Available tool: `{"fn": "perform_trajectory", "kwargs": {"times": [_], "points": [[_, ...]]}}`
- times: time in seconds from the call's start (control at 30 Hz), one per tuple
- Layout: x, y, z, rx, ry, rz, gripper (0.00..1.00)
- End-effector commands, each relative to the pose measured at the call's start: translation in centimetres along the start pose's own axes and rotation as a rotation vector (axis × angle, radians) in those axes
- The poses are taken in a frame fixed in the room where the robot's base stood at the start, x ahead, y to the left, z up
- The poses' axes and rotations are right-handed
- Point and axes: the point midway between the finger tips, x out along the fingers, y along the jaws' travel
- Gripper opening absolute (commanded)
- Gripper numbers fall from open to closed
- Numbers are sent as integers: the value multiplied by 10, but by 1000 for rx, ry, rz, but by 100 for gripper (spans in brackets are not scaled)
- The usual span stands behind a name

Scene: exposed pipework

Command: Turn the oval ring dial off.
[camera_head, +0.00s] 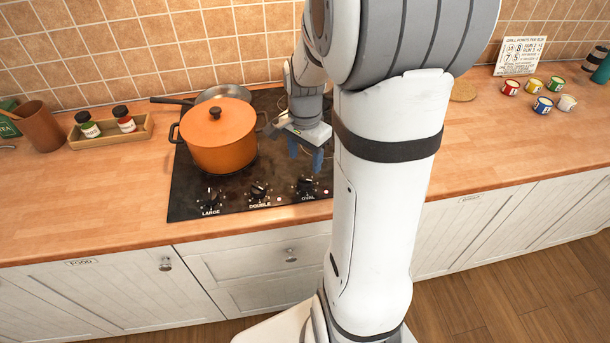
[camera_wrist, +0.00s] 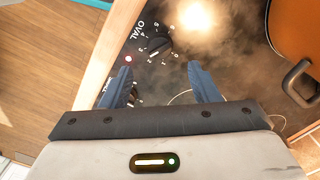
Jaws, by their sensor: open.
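The oval ring dial (camera_head: 306,187) is a black knob at the right end of the row of dials on the cooktop's front, above the label OVAL. In the wrist view the OVAL dial (camera_wrist: 158,45) shows with numbers around it, beyond my fingertips. A red light (camera_wrist: 128,58) shows close to it. Which number the knob points to is too small to tell. My gripper (camera_head: 305,153) has blue fingers, open and empty, above the cooktop and behind the dial row. The gripper (camera_wrist: 160,82) does not touch the OVAL dial.
An orange pot (camera_head: 217,148) stands on the black cooktop (camera_head: 185,200), left of my gripper, with a grey pan (camera_head: 224,92) behind it. A bright glow (camera_wrist: 193,13) lies beside the OVAL dial. The wooden counter front (camera_head: 120,240) is clear.

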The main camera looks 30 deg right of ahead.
Motion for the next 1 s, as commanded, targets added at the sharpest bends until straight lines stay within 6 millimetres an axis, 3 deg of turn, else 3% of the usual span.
{"fn": "perform_trajectory", "kwargs": {"times": [0.5, 0.9, 1.0], "points": [[68, 0, 0, 1, -3, 3, 55], [77, 0, 0, 1, 0, 0, 55], [77, 0, 0, 1, 0, 0, 47]]}}
